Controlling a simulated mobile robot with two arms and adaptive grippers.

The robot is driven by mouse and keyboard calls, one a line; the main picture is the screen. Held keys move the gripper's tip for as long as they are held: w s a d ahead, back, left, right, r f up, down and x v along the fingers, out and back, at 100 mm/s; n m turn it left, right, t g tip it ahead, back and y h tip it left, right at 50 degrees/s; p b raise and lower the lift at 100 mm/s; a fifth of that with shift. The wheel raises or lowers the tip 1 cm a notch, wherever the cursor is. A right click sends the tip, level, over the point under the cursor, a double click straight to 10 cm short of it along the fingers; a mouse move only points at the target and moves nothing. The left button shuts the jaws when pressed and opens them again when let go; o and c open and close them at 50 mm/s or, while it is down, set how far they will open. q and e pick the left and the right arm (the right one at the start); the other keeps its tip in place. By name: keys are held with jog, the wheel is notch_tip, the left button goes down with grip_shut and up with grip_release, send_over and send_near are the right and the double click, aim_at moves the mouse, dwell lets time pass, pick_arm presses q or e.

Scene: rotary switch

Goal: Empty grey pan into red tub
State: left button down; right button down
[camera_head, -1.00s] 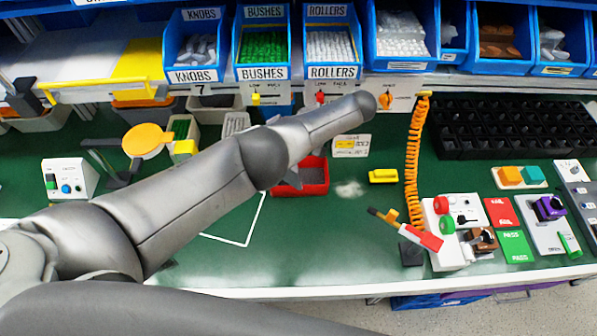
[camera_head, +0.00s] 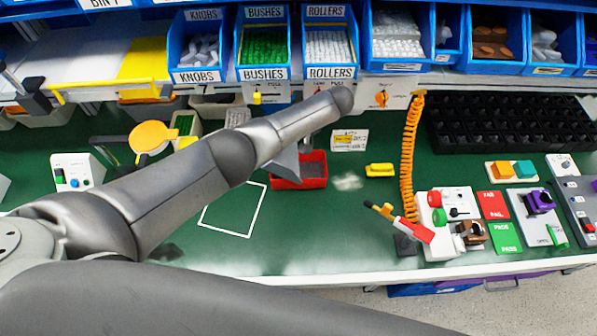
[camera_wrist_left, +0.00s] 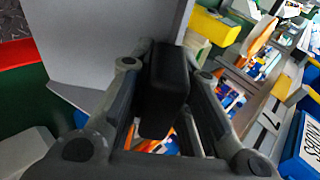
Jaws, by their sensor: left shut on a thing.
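The red tub (camera_head: 300,184) sits on the green bench top near its middle, with some grey content visible inside. The grey pan (camera_head: 284,164) shows as a tilted grey plate at the tub's left side, partly hidden by my left arm. In the left wrist view the pan (camera_wrist_left: 95,40) fills the upper left, steeply tilted, with the tub's red rim (camera_wrist_left: 20,52) beside it. My left gripper (camera_wrist_left: 165,75) is shut on the pan's black handle. The head view hides this gripper behind the arm. My right gripper is not in view.
A white outlined square (camera_head: 236,212) is bare, left of the tub. A pale patch (camera_head: 347,182) and a yellow block (camera_head: 380,170) lie right of it. An orange coiled cord (camera_head: 409,160) hangs further right. Blue bins (camera_head: 330,72) line the shelf behind.

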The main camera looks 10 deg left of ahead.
pick_arm(q)
jog(key=shift+s+a+f+h, duration=0.15)
jog(key=shift+a+f+h, duration=0.1)
jog(key=shift+a+h, duration=0.25)
jog(key=shift+s+a+p, duration=0.15)
jog(key=shift+a+p, duration=0.3)
jog(key=a+f+h, duration=0.1)
jog(key=a+f+t+h, duration=0.1)
jog(key=h, duration=0.1)
jog(key=shift+s+a+f, duration=0.2)
jog(key=shift+s+a, duration=0.05)
jog(key=shift+s, duration=0.1)
jog(key=shift+s+a+f+n+t+h, duration=0.2)
jog(key=shift+a+f+h, duration=0.25)
jog(key=shift+f+h, duration=0.3)
jog(key=shift+s+a+f+t+h, duration=0.1)
jog(key=shift+a+f+t+h, duration=0.25)
jog(key=shift+f+h, duration=0.4)
jog(key=shift+s+a+f+n+t+h, duration=0.1)
jog(key=shift+a+f+t+h, duration=0.05)
jog(key=shift+a+f+h, duration=0.55)
jog(key=shift+d, duration=0.2)
